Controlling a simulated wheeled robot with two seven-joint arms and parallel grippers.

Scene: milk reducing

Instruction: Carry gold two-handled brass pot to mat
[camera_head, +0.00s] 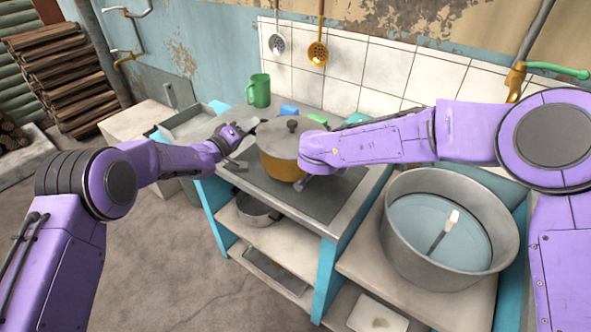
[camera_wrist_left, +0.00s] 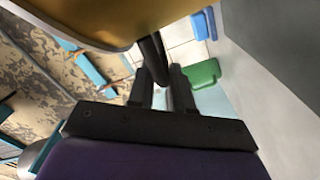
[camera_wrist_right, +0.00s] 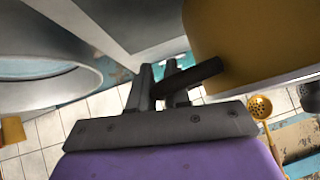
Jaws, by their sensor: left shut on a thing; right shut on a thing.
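The gold brass pot (camera_head: 281,166) has a grey lid with a dark knob and sits at or just above the dark top of the counter; I cannot tell if it touches. My left gripper (camera_head: 240,128) is at the pot's left side. In the left wrist view its fingers (camera_wrist_left: 160,82) are shut on a dark handle (camera_wrist_left: 152,56) of the pot (camera_wrist_left: 100,22). My right gripper is mostly hidden behind its own arm in the head view. In the right wrist view its fingers (camera_wrist_right: 163,82) are shut on the other dark handle (camera_wrist_right: 195,77). I cannot make out the mat.
A large metal basin (camera_head: 449,230) with a brush stands at the right. A green mug (camera_head: 259,90) and blue items stand behind the pot. A small pan (camera_head: 258,212) sits on the shelf below. A ladle (camera_head: 277,43) and a skimmer (camera_head: 318,52) hang on the tiled wall.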

